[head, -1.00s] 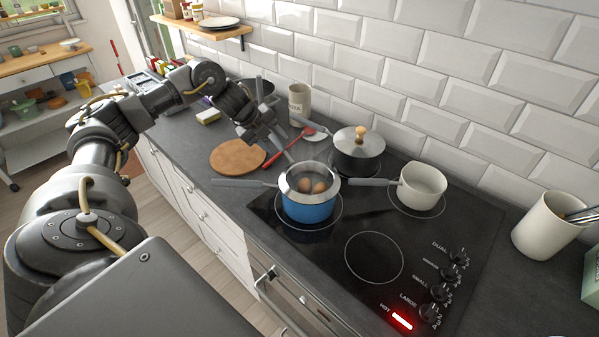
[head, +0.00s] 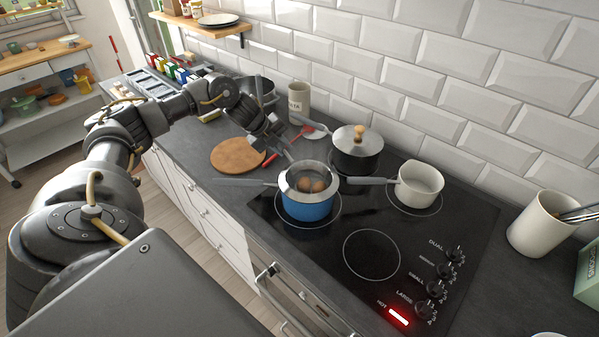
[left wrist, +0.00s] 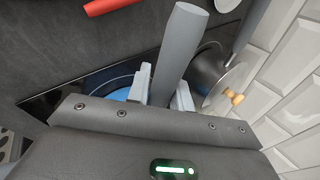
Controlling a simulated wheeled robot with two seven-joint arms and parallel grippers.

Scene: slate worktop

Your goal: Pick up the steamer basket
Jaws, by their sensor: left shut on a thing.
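The steamer basket (head: 291,183) is a silver-rimmed insert sitting in the blue pot (head: 308,208) on the hob, with brown eggs (head: 311,185) inside. Its grey handle rises toward the back left. My left gripper (head: 280,148) is at this handle, and its fingers hide part of it. In the left wrist view the grey handle (left wrist: 177,45) stands between the two fingers of my left gripper (left wrist: 162,90), which is shut on it. The blue pot shows only in slivers there. My right gripper is not in view.
A lidded dark pot (head: 357,158) stands just behind the blue pot, and a white saucepan (head: 421,190) to its right. A round wooden board (head: 238,156) and a red-handled utensil (head: 268,161) lie to the left. The front burner (head: 371,254) is empty. A tiled wall bounds the back.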

